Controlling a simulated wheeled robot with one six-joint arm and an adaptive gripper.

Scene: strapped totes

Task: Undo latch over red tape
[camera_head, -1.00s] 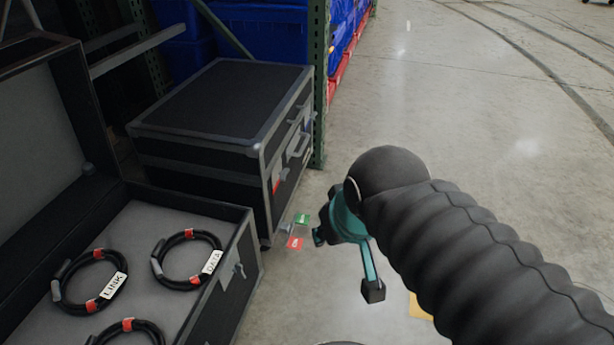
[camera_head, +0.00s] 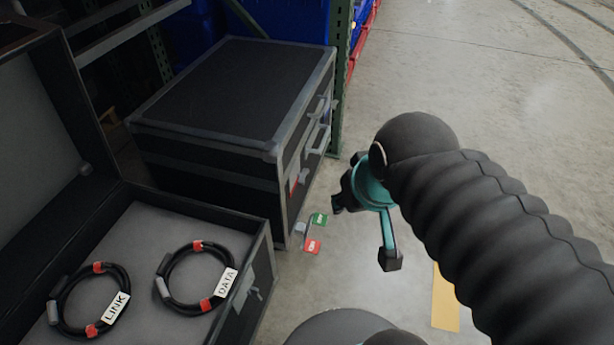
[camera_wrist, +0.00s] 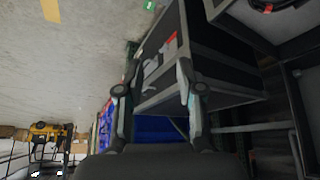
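A closed black case (camera_head: 225,95) with grey metal edges stands on the floor left of my arm. A strip of red tape (camera_head: 293,186) is on its right-hand face near the near corner, with a small grey latch (camera_head: 303,176) by it; the exact overlap is too small to tell. The tape also shows in the wrist view (camera_wrist: 170,41). A grey handle (camera_head: 319,138) is farther along that face. My gripper (camera_head: 364,232) is open and empty, right of the case and apart from it. Its fingers are spread wide in the wrist view (camera_wrist: 160,90).
An open case (camera_head: 262,262) at lower left holds cable coils labelled LINK (camera_head: 90,300) and DATA (camera_head: 197,277). Green (camera_head: 319,220) and red tags (camera_head: 312,247) show low beside the closed case. A green rack post (camera_head: 341,75) stands behind it.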

